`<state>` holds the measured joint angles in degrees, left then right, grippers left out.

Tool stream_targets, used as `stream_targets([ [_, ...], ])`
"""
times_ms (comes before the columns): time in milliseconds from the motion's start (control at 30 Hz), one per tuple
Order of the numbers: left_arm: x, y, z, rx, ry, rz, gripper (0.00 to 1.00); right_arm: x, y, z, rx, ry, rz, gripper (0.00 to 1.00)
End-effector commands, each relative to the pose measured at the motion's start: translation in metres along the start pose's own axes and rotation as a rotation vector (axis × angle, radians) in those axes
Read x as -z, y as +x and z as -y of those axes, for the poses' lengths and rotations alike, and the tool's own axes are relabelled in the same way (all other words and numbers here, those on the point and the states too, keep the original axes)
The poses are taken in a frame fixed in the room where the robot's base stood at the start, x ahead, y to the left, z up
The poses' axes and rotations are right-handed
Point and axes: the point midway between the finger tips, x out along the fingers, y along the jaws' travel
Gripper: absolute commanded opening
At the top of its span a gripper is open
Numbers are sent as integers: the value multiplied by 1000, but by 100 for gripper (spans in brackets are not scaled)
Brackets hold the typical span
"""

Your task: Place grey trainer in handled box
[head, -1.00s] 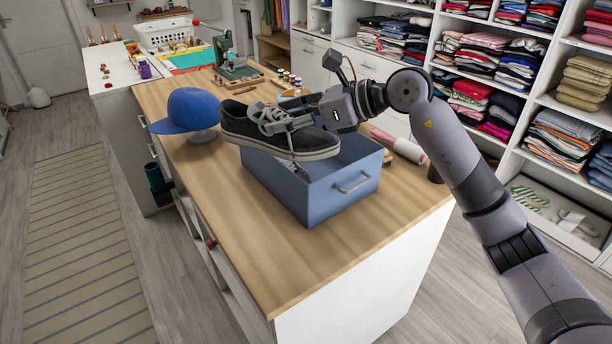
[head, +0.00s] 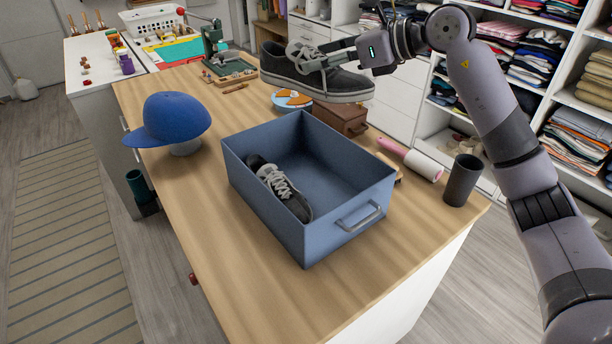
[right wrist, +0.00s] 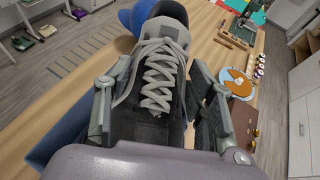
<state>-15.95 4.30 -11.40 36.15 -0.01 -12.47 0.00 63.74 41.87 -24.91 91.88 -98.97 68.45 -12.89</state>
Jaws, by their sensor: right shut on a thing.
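My right gripper (head: 312,56) is shut on a dark grey trainer (head: 330,84) with grey laces and a pale sole. It holds the trainer in the air, beyond the box's back edge in the head view. In the right wrist view the fingers lie on both sides of the laced trainer (right wrist: 158,85). The blue-grey handled box (head: 338,236) stands open on the wooden counter, its metal handle on the front right wall. A second dark trainer with grey laces (head: 280,190) lies inside, against the left wall. My left gripper is not in view.
A blue cap (head: 170,118) on a stand sits left of the box. A brown case (head: 340,117), a pink-and-white roller (head: 408,158) and a dark cup (head: 462,180) stand behind and right. The counter (head: 200,210) is clear at front left.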

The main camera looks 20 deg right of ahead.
Motion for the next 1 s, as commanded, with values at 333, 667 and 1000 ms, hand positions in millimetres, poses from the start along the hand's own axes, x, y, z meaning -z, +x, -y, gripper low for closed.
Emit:
stream_targets([
  [333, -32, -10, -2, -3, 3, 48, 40, 69, 28, -1, -2, 5, -3, 10],
  [667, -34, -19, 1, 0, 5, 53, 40, 134, 55, -1, -1, 2, 1, 10],
  [1000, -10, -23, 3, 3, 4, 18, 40, 171, 71, -1, -2, 4, 0, 10],
])
